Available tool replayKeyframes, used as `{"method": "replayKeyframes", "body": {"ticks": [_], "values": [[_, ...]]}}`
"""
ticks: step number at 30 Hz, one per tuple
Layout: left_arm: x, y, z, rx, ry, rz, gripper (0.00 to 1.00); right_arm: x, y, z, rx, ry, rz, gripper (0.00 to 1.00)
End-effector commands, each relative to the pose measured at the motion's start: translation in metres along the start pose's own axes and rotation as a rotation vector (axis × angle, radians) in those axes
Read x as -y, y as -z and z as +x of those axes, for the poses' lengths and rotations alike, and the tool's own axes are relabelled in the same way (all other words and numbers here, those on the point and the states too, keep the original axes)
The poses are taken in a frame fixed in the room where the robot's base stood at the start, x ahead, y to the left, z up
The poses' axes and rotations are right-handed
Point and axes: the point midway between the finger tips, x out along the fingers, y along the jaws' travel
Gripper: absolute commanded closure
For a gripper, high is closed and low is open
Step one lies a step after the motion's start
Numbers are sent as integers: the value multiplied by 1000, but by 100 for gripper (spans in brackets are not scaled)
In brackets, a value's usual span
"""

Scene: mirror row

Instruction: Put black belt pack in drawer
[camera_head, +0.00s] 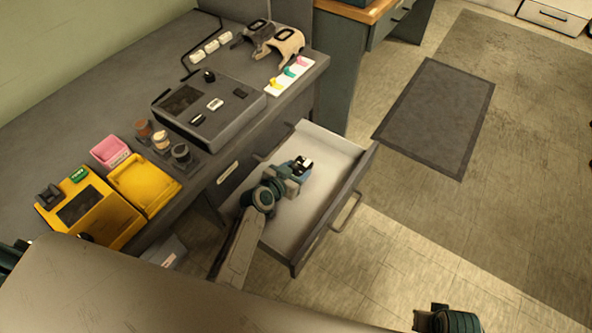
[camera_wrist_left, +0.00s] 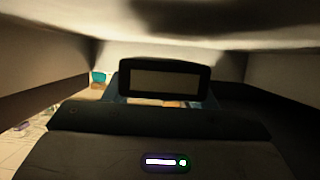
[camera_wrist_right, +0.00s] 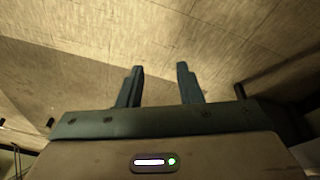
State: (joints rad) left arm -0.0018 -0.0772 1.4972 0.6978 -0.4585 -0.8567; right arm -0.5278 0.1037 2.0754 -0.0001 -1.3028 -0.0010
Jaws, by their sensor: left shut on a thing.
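The black belt pack (camera_wrist_left: 165,80) is a small black-rimmed block with a grey face in the left wrist view. In the head view only a small black and white part of it (camera_head: 305,162) shows at the gripper's tip. My left gripper (camera_head: 298,169) is shut on it, inside the open drawer (camera_head: 325,217). The drawer has a pale floor and dark walls. Whether the pack touches the drawer floor cannot be told. My right gripper (camera_wrist_right: 160,82) is open and empty, over bare floor.
A grey mat (camera_head: 437,115) lies on the open floor to the right.

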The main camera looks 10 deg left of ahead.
Motion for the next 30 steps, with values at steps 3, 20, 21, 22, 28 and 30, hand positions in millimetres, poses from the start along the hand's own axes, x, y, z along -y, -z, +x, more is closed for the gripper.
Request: {"method": "replayKeyframes", "body": {"ticks": [3, 20, 21, 22, 28, 30], "values": [[0, -1, 1, -1, 0, 0, 76, 0, 0, -2, -3, -1, -1, 68], [0, -5, 2, 0, 0, -1, 76, 0, -1, -18, -3, -1, -4, 68], [0, -5, 2, 0, 0, -1, 76, 0, -1, -20, -3, -1, -4, 68], [0, -5, 2, 0, 0, -1, 76, 0, 0, -21, -5, -2, -4, 68], [0, -7, 2, 3, -1, -1, 28, 0, 2, -22, -12, -2, -4, 68], [0, -7, 2, 3, -1, -2, 28, 0, 3, -21, -12, -2, -4, 68]]}}
